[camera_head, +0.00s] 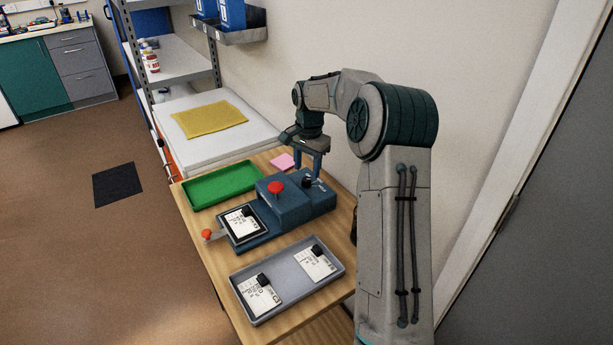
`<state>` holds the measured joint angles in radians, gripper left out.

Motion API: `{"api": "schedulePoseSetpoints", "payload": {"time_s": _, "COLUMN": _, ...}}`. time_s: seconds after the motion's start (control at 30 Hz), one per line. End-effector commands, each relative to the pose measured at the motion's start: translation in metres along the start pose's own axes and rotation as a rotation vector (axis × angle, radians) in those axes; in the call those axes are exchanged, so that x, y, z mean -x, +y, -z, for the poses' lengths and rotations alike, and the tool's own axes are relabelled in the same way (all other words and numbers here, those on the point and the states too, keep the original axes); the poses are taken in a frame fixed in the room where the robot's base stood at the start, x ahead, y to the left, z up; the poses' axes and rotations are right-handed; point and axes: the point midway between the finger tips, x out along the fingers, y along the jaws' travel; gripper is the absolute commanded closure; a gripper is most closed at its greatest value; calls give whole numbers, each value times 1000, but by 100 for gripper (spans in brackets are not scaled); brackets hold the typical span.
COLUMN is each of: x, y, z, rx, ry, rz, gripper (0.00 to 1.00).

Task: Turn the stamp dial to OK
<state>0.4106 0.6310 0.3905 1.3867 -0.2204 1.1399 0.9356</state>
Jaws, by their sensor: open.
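The blue stamp machine (290,208) stands on the wooden table. It has a red knob (275,187) on top and a small dark dial (308,183) near its back right, with tiny white marks beside it. I cannot read the marks or tell where the dial points. My gripper (308,168) points down just above and behind the dial. Its fingers are apart, with nothing seen between them. Whether a finger touches the dial cannot be told. A white card with a black piece (241,223) lies in the machine's front holder.
A red-balled lever (207,235) sticks out at the machine's front left. A green tray (220,185) lies behind, empty. A grey tray (287,290) in front holds two cards with black pieces. A pink note (283,161) lies near the gripper. The wall is close behind.

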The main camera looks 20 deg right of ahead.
Motion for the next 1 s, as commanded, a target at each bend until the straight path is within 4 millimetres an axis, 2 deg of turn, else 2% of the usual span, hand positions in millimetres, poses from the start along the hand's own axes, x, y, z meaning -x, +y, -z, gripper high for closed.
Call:
{"api": "schedulePoseSetpoints", "payload": {"time_s": 0.1, "x": -20, "y": 0, "z": -1, "rx": 0, "ry": -3, "rz": 0, "gripper": 54}}
{"api": "schedulePoseSetpoints", "payload": {"time_s": 0.23, "x": -32, "y": 0, "z": 0, "rx": 1, "ry": -1, "rz": 0, "gripper": 54}}
{"api": "schedulePoseSetpoints", "payload": {"time_s": 0.6, "x": -38, "y": 0, "z": 0, "rx": 1, "ry": 0, "rz": 1, "gripper": 54}}
{"api": "schedulePoseSetpoints", "payload": {"time_s": 0.63, "x": -38, "y": 0, "z": 0, "rx": 0, "ry": 0, "rz": 1, "gripper": 57}}
{"api": "schedulePoseSetpoints", "payload": {"time_s": 0.7, "x": -38, "y": 0, "z": 0, "rx": 1, "ry": 0, "rz": 1, "gripper": 76}}
{"api": "schedulePoseSetpoints", "payload": {"time_s": 0.8, "x": -38, "y": 0, "z": 0, "rx": 1, "ry": 0, "rz": 1, "gripper": 99}}
{"api": "schedulePoseSetpoints", "payload": {"time_s": 1.0, "x": -38, "y": 0, "z": 0, "rx": 6, "ry": 0, "rz": 1, "gripper": 98}}
